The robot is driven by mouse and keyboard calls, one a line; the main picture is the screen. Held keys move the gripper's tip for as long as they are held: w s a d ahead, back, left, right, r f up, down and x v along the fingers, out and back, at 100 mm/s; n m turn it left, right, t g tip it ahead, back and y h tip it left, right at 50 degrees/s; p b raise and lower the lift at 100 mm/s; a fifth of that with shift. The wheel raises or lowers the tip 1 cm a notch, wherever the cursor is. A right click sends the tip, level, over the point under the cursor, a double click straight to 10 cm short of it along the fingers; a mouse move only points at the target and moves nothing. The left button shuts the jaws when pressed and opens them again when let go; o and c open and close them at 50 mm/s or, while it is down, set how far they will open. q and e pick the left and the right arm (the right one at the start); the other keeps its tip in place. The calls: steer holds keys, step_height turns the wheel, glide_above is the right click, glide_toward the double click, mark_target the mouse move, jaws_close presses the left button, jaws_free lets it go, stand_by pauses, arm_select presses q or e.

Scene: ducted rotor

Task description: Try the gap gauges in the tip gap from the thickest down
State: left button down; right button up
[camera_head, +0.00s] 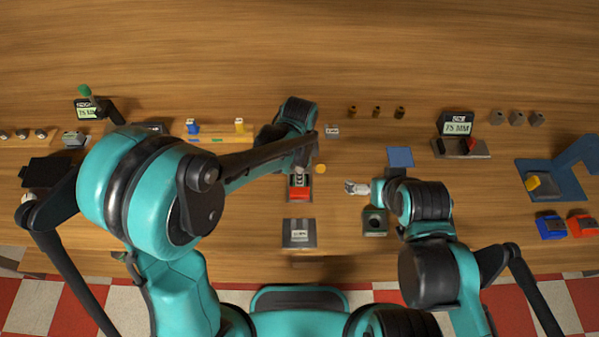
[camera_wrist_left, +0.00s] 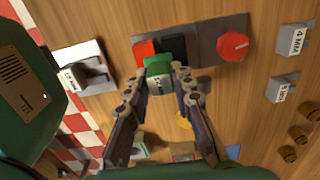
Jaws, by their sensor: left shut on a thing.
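My left gripper (camera_wrist_left: 159,76) is shut on a green block (camera_wrist_left: 158,67) with a white label too small to read surely. The block is at the near edge of a grey fixture (camera_wrist_left: 204,30), beside its red block and dark slot; I cannot tell whether it touches or enters a gap. The fixture also carries a red knob (camera_wrist_left: 233,46). In the head view the fixture's red part (camera_head: 300,193) shows below my left gripper (camera_head: 308,160). Grey gauge-like blocks, "4 MM" (camera_wrist_left: 292,40) and apparently "3 MM" (camera_wrist_left: 283,88), stand apart. My right gripper (camera_head: 356,187) is right of the fixture, fingers unclear.
A grey labelled holder (camera_head: 299,232) lies near the front edge. A small yellow disc (camera_head: 320,168) is beside the fixture. Several brass pegs (camera_head: 376,111) stand behind. A "75 MM" display (camera_head: 457,124) and blue stand (camera_head: 555,185) are at right. Open wood lies at the back.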

arm_select(q)
steer(key=shift+r, duration=0.15)
arm_select(e)
steer(key=shift+r, duration=0.1)
arm_select(q)
steer(key=shift+r+p, duration=2.5)
steer(key=shift+r, duration=0.9)
arm_select(e)
step_height(320, 180, up, 5)
steer(key=shift+f, duration=0.1)
